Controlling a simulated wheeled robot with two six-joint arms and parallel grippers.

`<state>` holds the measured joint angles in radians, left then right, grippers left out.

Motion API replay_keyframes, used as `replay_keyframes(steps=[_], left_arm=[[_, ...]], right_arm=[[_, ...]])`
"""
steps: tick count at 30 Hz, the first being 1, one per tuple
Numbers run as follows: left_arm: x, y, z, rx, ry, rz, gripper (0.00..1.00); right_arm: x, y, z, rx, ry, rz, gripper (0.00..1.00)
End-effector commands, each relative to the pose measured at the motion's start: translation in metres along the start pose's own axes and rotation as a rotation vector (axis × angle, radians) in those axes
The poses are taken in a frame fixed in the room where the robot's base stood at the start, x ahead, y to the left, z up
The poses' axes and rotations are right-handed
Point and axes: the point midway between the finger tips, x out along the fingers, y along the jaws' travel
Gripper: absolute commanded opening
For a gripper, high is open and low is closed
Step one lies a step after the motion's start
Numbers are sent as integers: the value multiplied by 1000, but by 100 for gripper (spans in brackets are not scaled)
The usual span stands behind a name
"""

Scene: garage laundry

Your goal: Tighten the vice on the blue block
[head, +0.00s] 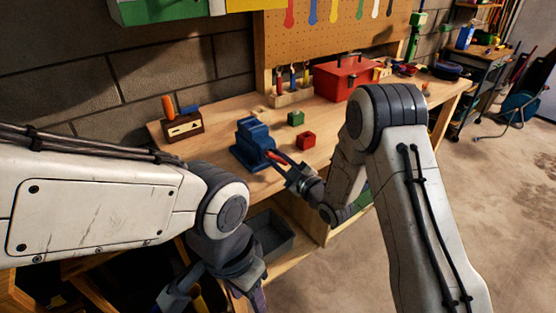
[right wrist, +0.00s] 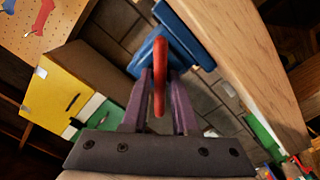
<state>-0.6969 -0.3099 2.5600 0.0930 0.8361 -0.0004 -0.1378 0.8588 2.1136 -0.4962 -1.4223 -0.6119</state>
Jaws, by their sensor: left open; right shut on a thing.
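The blue vice (head: 252,148) stands on the wooden workbench, left of centre in the head view. It also shows beyond the fingers in the right wrist view (right wrist: 150,52). My right gripper (head: 287,166) is at the vice's near right side, shut on the red vice handle (right wrist: 159,60), which stands between its purple fingers in the wrist view. I cannot tell a blue block apart from the blue vice jaws. My left gripper (head: 218,296) is open and empty, low in front of the bench.
A green block (head: 296,118) and a red block (head: 306,141) lie right of the vice. A wooden box (head: 183,127) stands to its left. A red toolbox (head: 343,80) and a rack of tools (head: 292,96) stand behind. A grey bin (head: 268,232) sits below the benchtop.

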Motion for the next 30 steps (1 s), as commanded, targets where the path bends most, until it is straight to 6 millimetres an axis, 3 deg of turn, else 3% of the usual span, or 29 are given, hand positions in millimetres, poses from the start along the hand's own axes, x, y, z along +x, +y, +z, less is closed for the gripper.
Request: replay_keyframes(steps=[18,19,20,30], left_arm=[[0,0,0,0,0,0,48],[0,0,0,0,0,0,48],[0,0,0,0,0,0,48],[1,0,0,0,0,0,48]], right_arm=[[-1,-1,1,2,-3,-3,0],[-1,-1,1,2,-3,-3,38],[-1,-1,1,2,-3,-3,48],[-2,0,1,1,-2,-1,48]])
